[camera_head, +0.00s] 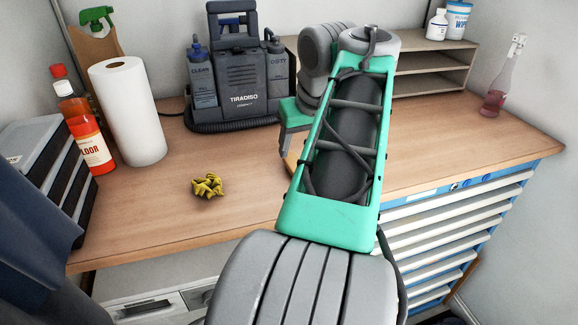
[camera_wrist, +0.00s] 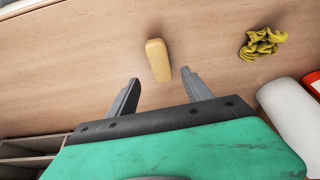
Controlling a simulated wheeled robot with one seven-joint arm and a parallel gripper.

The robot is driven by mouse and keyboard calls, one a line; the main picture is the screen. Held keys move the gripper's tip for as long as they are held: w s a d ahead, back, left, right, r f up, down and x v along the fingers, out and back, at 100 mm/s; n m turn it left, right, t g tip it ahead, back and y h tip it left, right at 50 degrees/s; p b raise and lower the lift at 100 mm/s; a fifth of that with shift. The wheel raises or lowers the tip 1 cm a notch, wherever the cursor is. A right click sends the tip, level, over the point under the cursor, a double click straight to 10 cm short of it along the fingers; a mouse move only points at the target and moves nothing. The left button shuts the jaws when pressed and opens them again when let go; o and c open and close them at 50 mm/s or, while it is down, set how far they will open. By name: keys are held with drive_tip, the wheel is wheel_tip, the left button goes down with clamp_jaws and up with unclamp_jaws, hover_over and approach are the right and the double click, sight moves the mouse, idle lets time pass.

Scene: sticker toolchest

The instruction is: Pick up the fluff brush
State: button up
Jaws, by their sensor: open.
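A tan, block-like object (camera_wrist: 157,60), which looks like the fluff brush, lies on the wooden worktop in the wrist view. I cannot make out bristles on it. My gripper (camera_wrist: 161,78) is open, with its two grey fingers apart and pointing toward the object. The near end of the object shows between the fingertips, and most of it extends beyond them. I cannot tell the height gap between fingers and object.
A crumpled yellow cloth or glove (camera_head: 208,186) lies on the worktop (camera_head: 240,150). A paper roll (camera_head: 128,112), red bottle (camera_head: 88,140) and grey cleaning machine (camera_head: 240,75) stand at left and back. A wooden shelf (camera_head: 432,68) and pink spray bottle (camera_head: 498,88) are at right.

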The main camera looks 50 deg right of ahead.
sight(295, 163)
drive_tip(key=b+x, duration=0.2)
drive_tip(key=x, duration=0.4)
drive_tip(key=shift+s+a+f, duration=0.1)
drive_tip(key=shift+a+f, duration=0.05)
drive_tip(key=shift+f, duration=0.1)
drive_tip(key=shift+r, duration=0.1)
drive_tip(key=shift+c, duration=0.6)
clamp_jaws()
